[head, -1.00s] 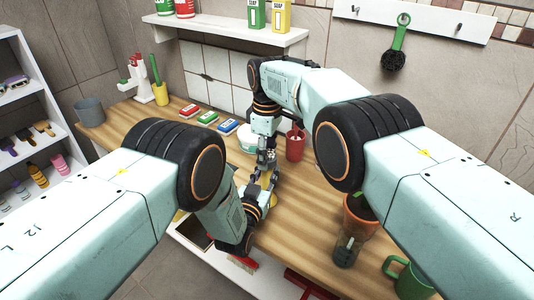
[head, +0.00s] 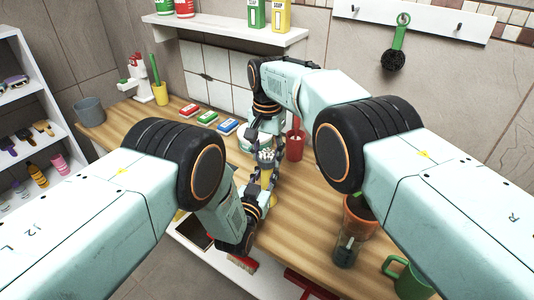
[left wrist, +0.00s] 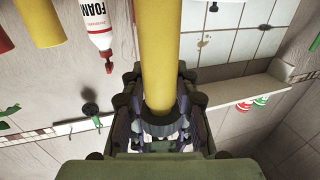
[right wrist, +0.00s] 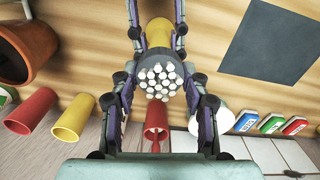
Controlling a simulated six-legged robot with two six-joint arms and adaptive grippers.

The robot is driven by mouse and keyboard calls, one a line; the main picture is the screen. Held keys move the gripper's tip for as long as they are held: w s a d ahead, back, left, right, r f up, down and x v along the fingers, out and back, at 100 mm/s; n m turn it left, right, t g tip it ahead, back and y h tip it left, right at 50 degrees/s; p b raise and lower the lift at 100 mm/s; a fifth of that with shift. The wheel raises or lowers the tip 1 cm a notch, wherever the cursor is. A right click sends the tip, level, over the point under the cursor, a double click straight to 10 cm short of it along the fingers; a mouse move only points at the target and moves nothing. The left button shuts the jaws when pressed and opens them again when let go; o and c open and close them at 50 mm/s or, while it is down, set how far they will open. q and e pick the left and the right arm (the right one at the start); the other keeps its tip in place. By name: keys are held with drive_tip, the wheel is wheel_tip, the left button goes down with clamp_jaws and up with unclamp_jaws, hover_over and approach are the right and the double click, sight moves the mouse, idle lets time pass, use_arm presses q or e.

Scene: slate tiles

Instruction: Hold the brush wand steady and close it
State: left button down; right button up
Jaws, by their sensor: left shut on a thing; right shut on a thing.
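The brush wand shows as a thick yellow tube (left wrist: 158,50) in the left wrist view, running down between the jaws of my left gripper, which is shut on it. In the right wrist view, a round brush head with white-tipped bristles (right wrist: 157,82) sits between the fingers of my right gripper (right wrist: 156,14), with yellow (right wrist: 158,32) just beyond it. My right gripper is shut on the wand. In the head view, the white bristle tips (head: 266,155) show between my two arms above the bench. The exact finger contacts are partly hidden.
A wooden bench (head: 315,215) lies below. A red cup (head: 295,145) stands close to the right gripper. Coloured boxes (head: 207,117) lie behind on the left. A terracotta pot (head: 359,220), a dark jar (head: 346,250) and a green mug (head: 411,278) stand at the right.

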drive_tip(key=m, duration=0.6)
drive_tip(key=shift+m, duration=0.3)
drive_tip(key=m, duration=1.2)
drive_tip(key=shift+m, duration=0.3)
drive_tip(key=m, duration=0.5)
drive_tip(key=o, duration=1.3)
